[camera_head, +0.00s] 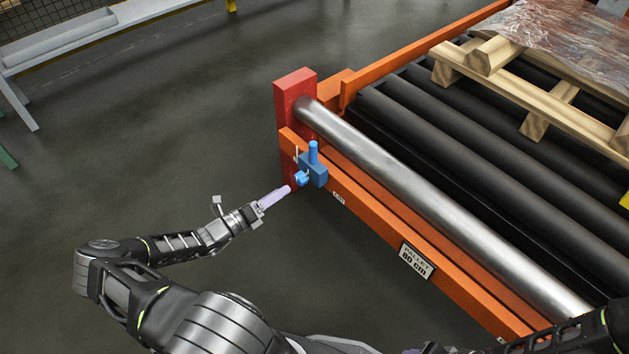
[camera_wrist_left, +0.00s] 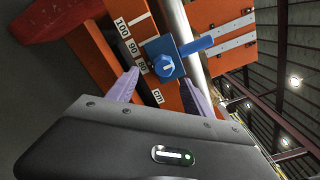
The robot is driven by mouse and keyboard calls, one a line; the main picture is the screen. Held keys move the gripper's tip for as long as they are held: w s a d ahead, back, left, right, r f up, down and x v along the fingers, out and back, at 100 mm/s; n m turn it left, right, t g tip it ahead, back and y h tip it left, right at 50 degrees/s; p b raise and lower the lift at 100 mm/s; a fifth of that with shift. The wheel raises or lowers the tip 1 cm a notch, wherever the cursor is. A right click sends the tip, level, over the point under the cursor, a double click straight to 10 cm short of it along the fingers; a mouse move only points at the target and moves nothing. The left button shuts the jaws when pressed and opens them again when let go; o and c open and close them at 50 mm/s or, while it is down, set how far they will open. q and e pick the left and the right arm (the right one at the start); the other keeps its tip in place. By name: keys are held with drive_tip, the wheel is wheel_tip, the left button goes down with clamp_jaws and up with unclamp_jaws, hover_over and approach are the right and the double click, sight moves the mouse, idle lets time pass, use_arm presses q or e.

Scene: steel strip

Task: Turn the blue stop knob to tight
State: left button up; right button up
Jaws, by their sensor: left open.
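The blue stop knob (camera_head: 301,178) is on the near face of a blue stop block (camera_head: 316,171) on the orange rail. In the left wrist view, the round knob (camera_wrist_left: 164,65) has a white mark on its face. A blue handle (camera_wrist_left: 196,46) sticks out from the block to the right there. My left gripper (camera_head: 289,189) is open, its pale purple fingers pointing at the knob. In the left wrist view, the fingertips (camera_wrist_left: 160,76) are on either side of the knob; I cannot tell whether they touch it. Only a sliver of my right gripper's area shows at the bottom edge.
A scale (camera_wrist_left: 133,43) reads 100, 90, 80 and cm beside the block. A sign (camera_head: 416,261) on the orange rail (camera_head: 375,222) says PALLET 80 CM. A steel roller (camera_head: 420,190), black rollers and a wooden pallet (camera_head: 535,85) lie behind.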

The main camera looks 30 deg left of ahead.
sight(297, 181)
use_arm(q)
drive_tip(key=shift+d+r+n, duration=0.1)
drive_tip(key=shift+r+n, duration=0.15)
drive_tip(key=shift+n, duration=0.05)
drive_tip(key=b+x, duration=0.1)
drive_tip(key=x, duration=0.5)
drive_tip(key=shift+w+d+f+b, duration=0.1)
drive_tip(key=shift+w+b, duration=0.05)
drive_tip(key=shift+b, duration=0.2)
drive_tip(key=shift+w+d, duration=0.2)
drive_tip(key=shift+w, duration=0.4)
clamp_jaws()
